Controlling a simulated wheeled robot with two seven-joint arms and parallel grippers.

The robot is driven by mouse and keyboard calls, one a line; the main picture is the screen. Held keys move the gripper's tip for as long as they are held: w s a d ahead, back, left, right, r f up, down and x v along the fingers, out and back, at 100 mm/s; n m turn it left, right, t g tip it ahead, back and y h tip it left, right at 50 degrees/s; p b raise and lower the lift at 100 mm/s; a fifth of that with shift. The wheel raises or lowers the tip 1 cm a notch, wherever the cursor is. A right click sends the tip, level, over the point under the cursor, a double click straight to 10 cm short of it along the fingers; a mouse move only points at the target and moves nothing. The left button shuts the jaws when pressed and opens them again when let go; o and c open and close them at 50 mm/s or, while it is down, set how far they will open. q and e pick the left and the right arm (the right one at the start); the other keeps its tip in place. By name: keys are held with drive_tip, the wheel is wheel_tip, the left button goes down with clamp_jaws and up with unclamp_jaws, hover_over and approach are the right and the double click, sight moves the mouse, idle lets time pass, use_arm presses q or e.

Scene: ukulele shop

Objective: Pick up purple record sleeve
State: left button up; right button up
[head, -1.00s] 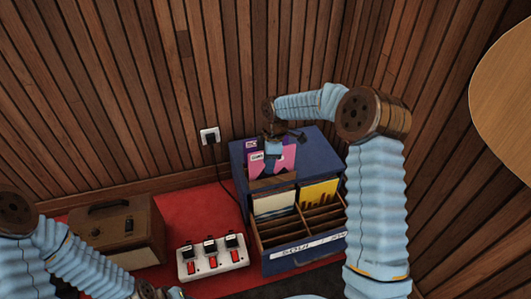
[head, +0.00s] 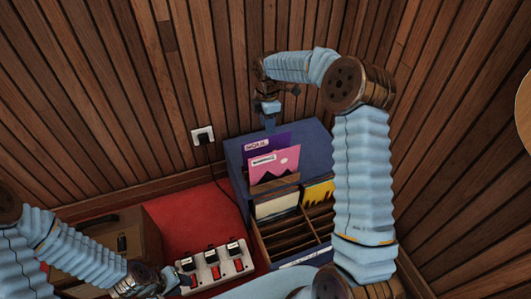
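The purple record sleeve (head: 282,141) stands upright at the back of the blue record cabinet (head: 314,134), with a white label on its upper left. A pink sleeve (head: 284,158) stands in front of it and hides its lower part. My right gripper (head: 270,124) points down just over the purple sleeve's top edge. Its fingertips look close to that edge, but I cannot tell whether they touch it or how far apart they are. My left gripper (head: 172,281) is low at the left, beside the switch box; its fingers are too small to read.
A white switch box (head: 214,268) with red switches sits on the red floor covering (head: 185,220). A brown case (head: 140,232) is at the left. The cabinet's divided front holds a pale sleeve (head: 277,205) and a yellow one (head: 318,192). Slatted wood walls close in behind and right.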

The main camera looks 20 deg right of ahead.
sight(267, 142)
wheel_tip(267, 142, down, 9)
drive_tip(key=shift+w+f, duration=0.15)
drive_tip(key=shift+f, duration=0.05)
clamp_jaws()
idle(0.3)
